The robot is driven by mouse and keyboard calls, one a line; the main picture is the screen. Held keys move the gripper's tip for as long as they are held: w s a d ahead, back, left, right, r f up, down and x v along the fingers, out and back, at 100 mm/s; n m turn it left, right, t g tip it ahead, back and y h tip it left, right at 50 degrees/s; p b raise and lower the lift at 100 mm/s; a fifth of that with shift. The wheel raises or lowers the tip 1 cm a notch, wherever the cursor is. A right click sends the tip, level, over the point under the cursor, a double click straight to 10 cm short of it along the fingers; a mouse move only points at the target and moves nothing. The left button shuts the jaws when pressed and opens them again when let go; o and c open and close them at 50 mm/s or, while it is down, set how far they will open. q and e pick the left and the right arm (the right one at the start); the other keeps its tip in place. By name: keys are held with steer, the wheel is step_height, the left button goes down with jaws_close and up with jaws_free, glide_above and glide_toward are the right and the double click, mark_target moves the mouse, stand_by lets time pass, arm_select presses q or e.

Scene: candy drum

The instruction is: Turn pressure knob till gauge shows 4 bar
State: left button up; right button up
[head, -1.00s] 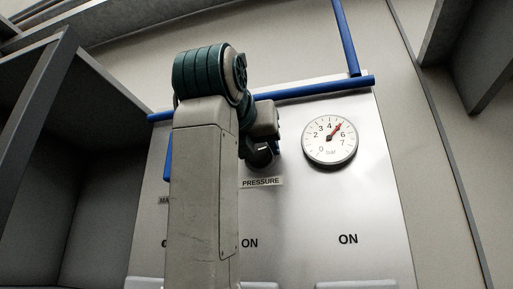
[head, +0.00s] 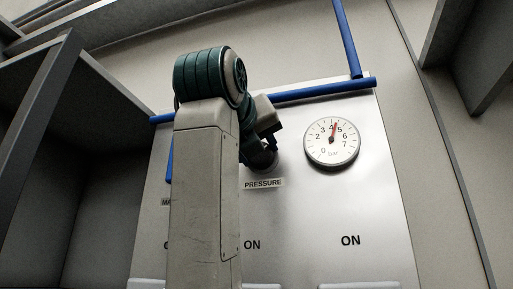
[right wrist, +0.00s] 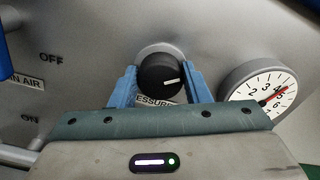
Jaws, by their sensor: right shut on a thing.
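The black pressure knob (right wrist: 157,75) with a white pointer mark sits between the two blue fingers of my right gripper (right wrist: 159,84) in the right wrist view. The gripper is shut on the knob. In the head view my right gripper (head: 264,146) is at the panel above the PRESSURE label (head: 263,184), and it hides most of the knob. The round white gauge (head: 331,153) is to the right of the knob. The gauge also shows in the right wrist view (right wrist: 252,88). My left gripper is not in view.
A blue pipe (head: 310,92) runs along the panel's top, with another (head: 346,38) rising from its right end. The grey panel (head: 385,190) carries ON labels (head: 350,240) lower down. Dark cabinet walls (head: 40,180) stand at the left.

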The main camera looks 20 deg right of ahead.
steer(key=shift+n, duration=1.3)
steer(key=o, duration=0.8)
steer(key=shift+w, duration=0.1)
steer(key=shift+o, duration=1)
steer(key=shift+w+d+f, duration=0.1)
